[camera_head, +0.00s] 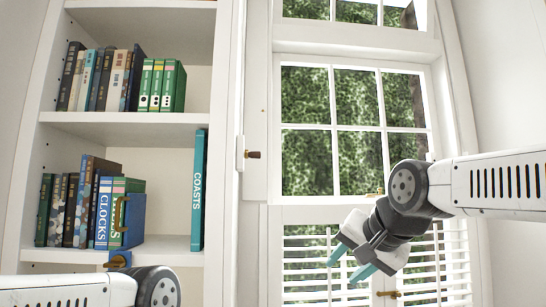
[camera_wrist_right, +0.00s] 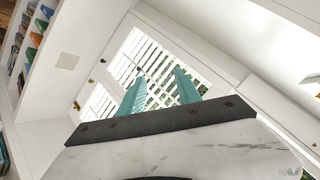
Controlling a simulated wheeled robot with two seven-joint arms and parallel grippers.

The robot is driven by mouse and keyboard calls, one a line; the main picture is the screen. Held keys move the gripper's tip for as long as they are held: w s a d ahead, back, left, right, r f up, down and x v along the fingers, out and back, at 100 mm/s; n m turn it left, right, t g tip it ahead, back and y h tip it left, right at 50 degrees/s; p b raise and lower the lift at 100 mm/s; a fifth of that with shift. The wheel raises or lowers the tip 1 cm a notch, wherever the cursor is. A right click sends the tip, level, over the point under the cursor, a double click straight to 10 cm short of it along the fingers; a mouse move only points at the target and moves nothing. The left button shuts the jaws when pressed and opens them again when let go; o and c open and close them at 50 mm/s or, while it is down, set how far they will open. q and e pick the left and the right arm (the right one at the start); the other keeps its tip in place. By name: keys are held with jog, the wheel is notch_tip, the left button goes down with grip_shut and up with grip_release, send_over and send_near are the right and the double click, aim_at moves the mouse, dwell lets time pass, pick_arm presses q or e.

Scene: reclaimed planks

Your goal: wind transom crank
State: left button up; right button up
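A small crank with a dark knob (camera_head: 253,154) sits on a white plate on the window's left casing. The transom (camera_head: 350,11) is the top pane above the main window, partly cut off by the frame edge. My right gripper (camera_head: 350,264) is in front of the lower shutters, right of and below the crank and well apart from it. Its teal fingers are spread with nothing between them, as the right wrist view (camera_wrist_right: 159,86) also shows.
A white bookcase (camera_head: 125,118) with several books stands left of the window. A blue piece with a brass handle (camera_head: 133,222) is on its lower shelf. White louvred shutters (camera_head: 440,250) with a brass knob (camera_head: 388,293) cover the lower window.

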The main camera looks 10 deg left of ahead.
jog(key=w+a+r+m+t+y, duration=0.1)
jog(key=w+a+r+m, duration=0.15)
jog(key=r, duration=0.35)
jog(key=w+a+r+m+t+y, duration=0.1)
jog(key=w+a+r, duration=0.2)
jog(key=a+r, duration=0.15)
jog(key=m+t+y, duration=0.2)
jog(key=m+y, duration=0.1)
jog(key=m, duration=0.1)
send_near(258, 154)
jog(key=x, duration=1)
jog(key=shift+w+a, duration=0.3)
jog(key=shift+w, duration=0.15)
grip_shut()
